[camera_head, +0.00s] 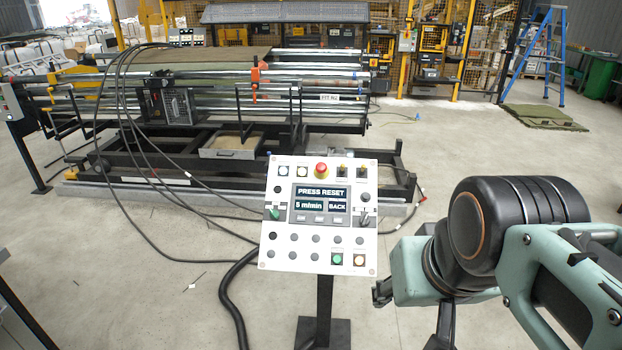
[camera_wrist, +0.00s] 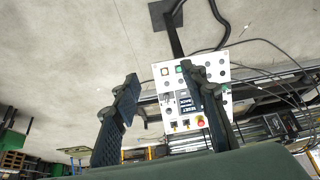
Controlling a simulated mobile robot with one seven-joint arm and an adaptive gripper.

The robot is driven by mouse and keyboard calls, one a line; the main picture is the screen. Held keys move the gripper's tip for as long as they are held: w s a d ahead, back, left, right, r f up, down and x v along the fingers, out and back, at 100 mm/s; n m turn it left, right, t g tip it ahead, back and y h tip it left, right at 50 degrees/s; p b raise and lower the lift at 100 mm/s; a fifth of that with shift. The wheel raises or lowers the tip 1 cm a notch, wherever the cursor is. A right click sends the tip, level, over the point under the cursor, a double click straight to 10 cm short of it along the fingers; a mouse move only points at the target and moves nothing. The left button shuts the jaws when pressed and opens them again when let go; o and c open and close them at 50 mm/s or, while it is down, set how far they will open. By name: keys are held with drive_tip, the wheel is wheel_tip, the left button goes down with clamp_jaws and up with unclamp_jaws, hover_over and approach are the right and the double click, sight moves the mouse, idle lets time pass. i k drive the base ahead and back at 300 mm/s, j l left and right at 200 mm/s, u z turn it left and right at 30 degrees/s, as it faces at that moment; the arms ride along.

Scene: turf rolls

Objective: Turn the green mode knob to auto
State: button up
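The white control panel (camera_head: 305,262) stands upright on a black post, facing me. The green mode knob (camera_head: 274,214) is on its left side, beside the display (camera_head: 320,204), which reads "PRESS RESET", "5 m/min" and "BACK". The knob is too small to tell which way it points. My gripper (camera_head: 412,312) is right of the panel, low and partly cut off by the frame edge. In the wrist view my gripper (camera_wrist: 158,74) is open and empty, with the panel (camera_wrist: 158,88) upside down beyond it.
A red emergency button (camera_head: 321,169) is at the panel's top. A black selector (camera_head: 365,218) is on its right, and green (camera_head: 337,259) and yellow (camera_head: 359,260) buttons are at the bottom. Behind stands a roller machine (camera_head: 210,90). Cables (camera_head: 150,150) hang left. Floor to the right is mostly clear.

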sight(274, 214)
drive_tip(key=i+l+u, duration=0.15)
drive_tip(key=i, duration=0.25)
drive_tip(key=i+l+u, duration=0.2)
drive_tip(key=i, duration=0.15)
drive_tip(key=i+l+u, duration=0.15)
drive_tip(key=i, duration=0.25)
